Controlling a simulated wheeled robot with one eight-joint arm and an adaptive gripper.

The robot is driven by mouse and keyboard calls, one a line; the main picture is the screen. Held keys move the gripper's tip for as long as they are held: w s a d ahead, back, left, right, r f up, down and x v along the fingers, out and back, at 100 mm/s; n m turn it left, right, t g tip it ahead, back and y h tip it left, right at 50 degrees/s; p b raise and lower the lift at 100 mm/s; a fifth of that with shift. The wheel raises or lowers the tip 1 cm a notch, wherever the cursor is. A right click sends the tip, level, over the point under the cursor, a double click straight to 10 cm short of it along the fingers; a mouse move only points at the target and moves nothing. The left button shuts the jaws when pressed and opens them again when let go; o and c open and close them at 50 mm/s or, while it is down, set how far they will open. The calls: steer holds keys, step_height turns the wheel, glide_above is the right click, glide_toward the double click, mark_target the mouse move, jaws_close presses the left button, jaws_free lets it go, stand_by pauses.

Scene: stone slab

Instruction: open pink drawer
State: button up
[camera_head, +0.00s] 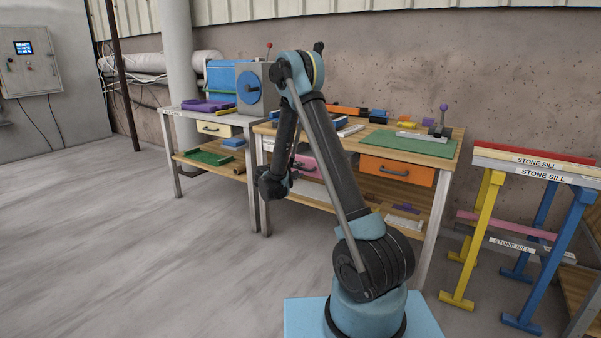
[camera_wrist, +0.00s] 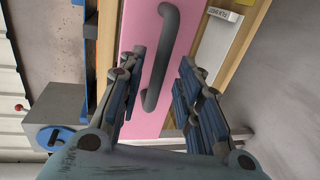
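The pink drawer (camera_head: 307,166) is under the top of the wooden workbench (camera_head: 350,139), partly hidden behind my arm in the head view. Its pink front (camera_wrist: 134,36) fills the middle of the wrist view, with a dark grey bar handle (camera_wrist: 160,62) on it. My gripper (camera_wrist: 163,56) is open, with one blue-padded finger on each side of the handle. The handle appears between the fingertips, with gaps visible on both sides; I cannot tell the exact depth. The drawer looks closed, though my arm hides part of it.
An orange drawer (camera_head: 397,171) is to the right in the same bench. A second bench with a cream drawer (camera_head: 214,128) stands to the left. Trestles with stone sills (camera_head: 540,170) stand at the right. The floor (camera_head: 130,230) in front and left is clear.

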steer(key=v, duration=0.8)
steer(key=shift+s+a, duration=0.2)
steer(key=shift+s, duration=0.1)
steer(key=shift+d, duration=0.1)
steer(key=s+d+r+m+g+y, duration=0.1)
steer(key=s+d+r+m+g, duration=0.25)
steer(key=s+d, duration=0.6)
steer(key=s+d+r+m+g+y, duration=0.25)
steer(key=s+d+r, duration=0.25)
steer(key=s+d, duration=0.45)
steer(key=s+f+m+g+y, duration=0.2)
steer(key=s+f, duration=0.1)
steer(key=s, duration=1.2)
steer(key=s+f+m+g+y, duration=0.2)
steer(key=s+f+y, duration=0.1)
steer(key=s, duration=1.2)
steer(key=shift+a+f+m+y, duration=0.3)
steer(key=shift+a+f+y, duration=0.05)
steer(key=shift+a+f, duration=0.15)
steer(key=shift+s, duration=0.15)
